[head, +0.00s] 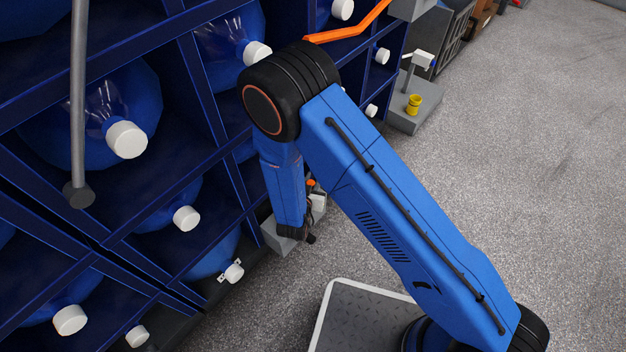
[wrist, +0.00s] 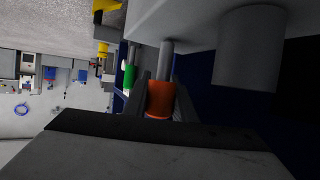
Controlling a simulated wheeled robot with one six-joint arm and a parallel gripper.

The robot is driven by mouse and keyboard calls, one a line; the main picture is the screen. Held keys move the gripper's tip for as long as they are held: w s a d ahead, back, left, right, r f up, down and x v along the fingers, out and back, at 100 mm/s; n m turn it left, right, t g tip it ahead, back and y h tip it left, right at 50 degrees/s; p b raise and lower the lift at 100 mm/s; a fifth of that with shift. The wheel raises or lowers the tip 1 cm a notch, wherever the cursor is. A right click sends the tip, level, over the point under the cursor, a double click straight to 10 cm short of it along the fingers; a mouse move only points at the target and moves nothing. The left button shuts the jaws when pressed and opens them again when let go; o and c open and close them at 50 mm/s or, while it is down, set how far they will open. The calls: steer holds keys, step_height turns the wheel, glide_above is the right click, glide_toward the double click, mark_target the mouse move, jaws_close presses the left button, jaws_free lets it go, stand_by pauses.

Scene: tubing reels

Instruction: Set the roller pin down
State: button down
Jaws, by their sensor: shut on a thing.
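In the wrist view, an orange cylinder (wrist: 160,98), which I take to be the roller pin, sits between the two dark fingers of my gripper (wrist: 162,90). The gripper is shut on it. A thin grey rod (wrist: 166,56) runs from beside the orange part to a large pale grey block (wrist: 205,22); I cannot tell whether they are joined. In the head view, my gripper (head: 308,236) points down beside the rack, low near a grey block (head: 284,238). A small orange spot (head: 311,184) shows there; the fingertips are mostly hidden.
A dark blue rack (head: 215,130) with several large blue bottles with white caps stands on the left. A grey stand (head: 418,118) with a yellow cylinder (head: 413,104) is farther back. A green cylinder (wrist: 130,77) is near the fingers. The floor (head: 520,170) at right is clear.

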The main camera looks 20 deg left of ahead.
steer(key=shift+f, duration=0.1)
steer(key=c, duration=1.5)
jaws_free()
steer(key=shift+o, duration=0.2)
steer(key=v, duration=1.2)
